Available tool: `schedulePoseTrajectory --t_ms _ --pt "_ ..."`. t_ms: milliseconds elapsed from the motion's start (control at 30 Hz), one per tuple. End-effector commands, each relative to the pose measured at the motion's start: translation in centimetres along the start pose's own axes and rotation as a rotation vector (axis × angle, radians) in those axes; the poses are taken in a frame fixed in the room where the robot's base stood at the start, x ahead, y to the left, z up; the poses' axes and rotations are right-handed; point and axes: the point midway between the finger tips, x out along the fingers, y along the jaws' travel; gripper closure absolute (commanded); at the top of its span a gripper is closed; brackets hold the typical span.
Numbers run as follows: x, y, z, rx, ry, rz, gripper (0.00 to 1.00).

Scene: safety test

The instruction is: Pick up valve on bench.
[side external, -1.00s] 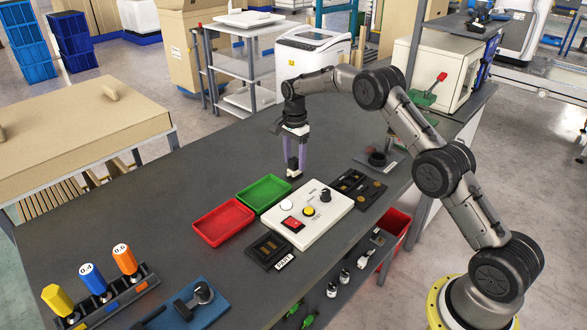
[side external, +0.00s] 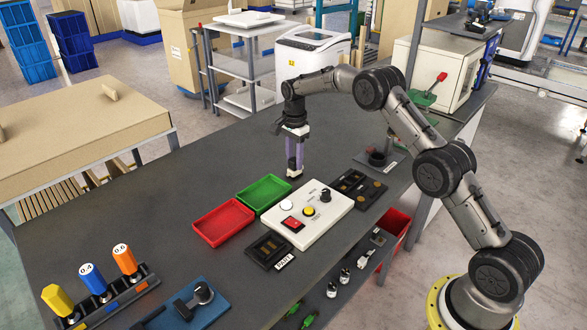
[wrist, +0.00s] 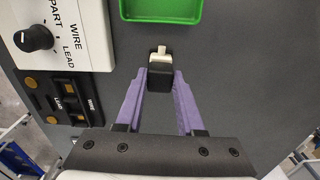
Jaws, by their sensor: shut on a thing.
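The likely valve is a small black block with a white top piece (wrist: 159,76). In the wrist view it sits between the tips of my gripper's two purple fingers (wrist: 161,82), just below the green tray. My gripper is shut on it. In the side view my gripper (side external: 295,163) points straight down over the bench, right of the green tray and behind the white panel. There the fingers mostly hide the block. I cannot tell whether the block touches the bench.
The green tray (side external: 264,179) and red tray (side external: 224,242) lie near the white control panel (side external: 328,222). Dark labelled plates (side external: 269,267) lie beside the panel. A tool rack (side external: 107,306) and blue fixture (side external: 215,313) stand front left. The grey bench (side external: 150,215) is bare left of the trays.

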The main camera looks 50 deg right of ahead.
Motion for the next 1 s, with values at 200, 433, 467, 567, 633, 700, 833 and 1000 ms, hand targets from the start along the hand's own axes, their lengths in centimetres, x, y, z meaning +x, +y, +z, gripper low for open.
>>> schedulePoseTrajectory --t_ms 200,433,467,567,633,700,833,1000 --pt "-0.1 0.0 0.0 0.000 0.000 -0.001 1.00" --pt "-1.4 -0.1 0.0 0.000 0.001 -0.005 1.00" --pt "-1.6 -0.1 0.0 0.000 0.001 -0.004 1.00" --pt "-2.3 -0.1 0.0 0.000 0.001 -0.003 1.00" --pt "-2.8 -0.1 0.0 0.000 0.000 -0.003 1.00" --pt "-3.3 -0.1 0.0 0.000 0.000 -0.003 1.00" --pt "-4.3 -0.1 0.0 0.000 0.001 -0.003 1.00" --pt "-5.5 -0.1 0.0 0.000 0.001 -0.003 1.00"
